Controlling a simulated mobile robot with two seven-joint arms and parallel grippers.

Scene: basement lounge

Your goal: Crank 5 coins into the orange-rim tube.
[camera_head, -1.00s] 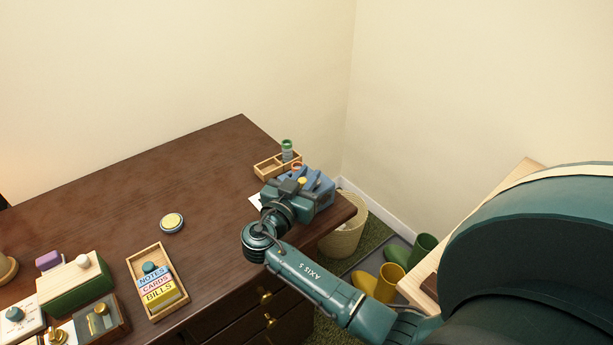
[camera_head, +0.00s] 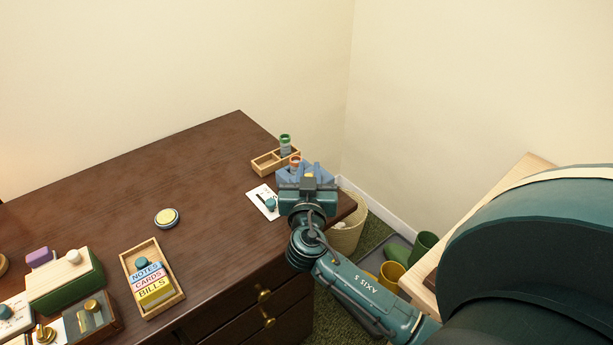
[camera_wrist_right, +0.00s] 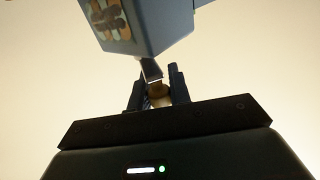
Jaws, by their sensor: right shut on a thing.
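My right gripper (camera_head: 304,182) is at the blue coin machine (camera_head: 322,172) on the desk's far right corner, covering much of it. In the right wrist view the machine's blue body (camera_wrist_right: 160,22) hangs above the fingers, with orange and dark round shapes in a window. The fingers are shut on a yellowish crank knob (camera_wrist_right: 158,91) at the end of a metal arm. The orange-rim tube (camera_head: 295,161) stands just left of the machine; its contents cannot be made out. A green-rim tube (camera_head: 285,142) stands behind it at a wooden tray (camera_head: 265,163). My left gripper is not in view.
A white card with a teal knob (camera_head: 263,200) lies left of the gripper. A round button (camera_head: 166,218) and a card box (camera_head: 150,280) are farther left. A wastebasket (camera_head: 347,225) stands beyond the desk's right edge.

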